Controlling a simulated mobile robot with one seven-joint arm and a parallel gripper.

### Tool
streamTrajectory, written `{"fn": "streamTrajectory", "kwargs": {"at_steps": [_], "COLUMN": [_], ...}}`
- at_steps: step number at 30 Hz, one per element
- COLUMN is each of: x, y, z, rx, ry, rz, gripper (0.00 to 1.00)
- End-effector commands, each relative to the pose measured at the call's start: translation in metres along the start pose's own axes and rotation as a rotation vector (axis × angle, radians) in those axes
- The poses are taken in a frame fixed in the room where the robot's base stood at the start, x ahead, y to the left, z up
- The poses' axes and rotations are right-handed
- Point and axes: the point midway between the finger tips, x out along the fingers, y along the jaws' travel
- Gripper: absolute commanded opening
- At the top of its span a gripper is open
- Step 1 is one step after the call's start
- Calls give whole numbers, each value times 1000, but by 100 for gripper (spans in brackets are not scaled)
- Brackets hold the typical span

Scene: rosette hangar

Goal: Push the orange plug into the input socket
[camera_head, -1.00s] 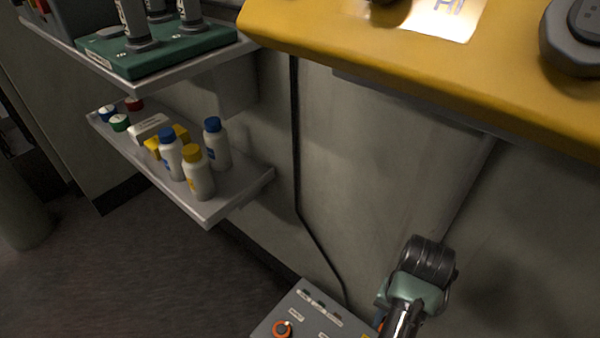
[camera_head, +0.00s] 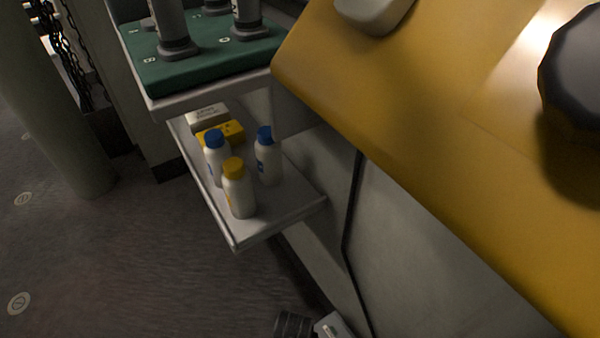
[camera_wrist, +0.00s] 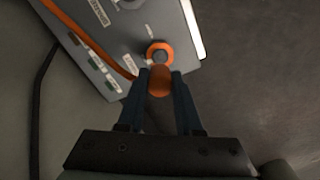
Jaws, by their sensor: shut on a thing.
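In the wrist view, my gripper (camera_wrist: 160,74) is shut on the orange plug (camera_wrist: 160,83), which sits between its two dark fingers. The input socket (camera_wrist: 160,53), a grey centre inside an orange ring, is on the face of a grey box (camera_wrist: 110,42), just beyond the plug's tip. The plug's tip overlaps the near edge of the ring in the picture. I cannot tell whether they touch. An orange cable (camera_wrist: 98,53) runs from the upper left down to near the plug. The head view shows neither plug nor socket.
In the head view, a large yellow console (camera_head: 430,130) fills the right side. A grey shelf (camera_head: 280,212) with several bottles stands left of it, below a green tray (camera_head: 205,68). Open floor (camera_head: 130,260) lies at the lower left.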

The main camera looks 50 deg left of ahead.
Motion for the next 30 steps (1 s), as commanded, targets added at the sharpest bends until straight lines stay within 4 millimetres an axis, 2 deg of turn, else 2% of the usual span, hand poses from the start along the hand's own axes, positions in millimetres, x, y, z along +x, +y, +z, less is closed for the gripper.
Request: {"fn": "streamTrajectory", "kwargs": {"at_steps": [15,21,30], "x": [46,52,51], "y": [0,0,0], "z": [-1,0,0], "rx": [2,2,3], "ry": [1,0,0], "rz": [0,0,0], "gripper": [0,0,0]}}
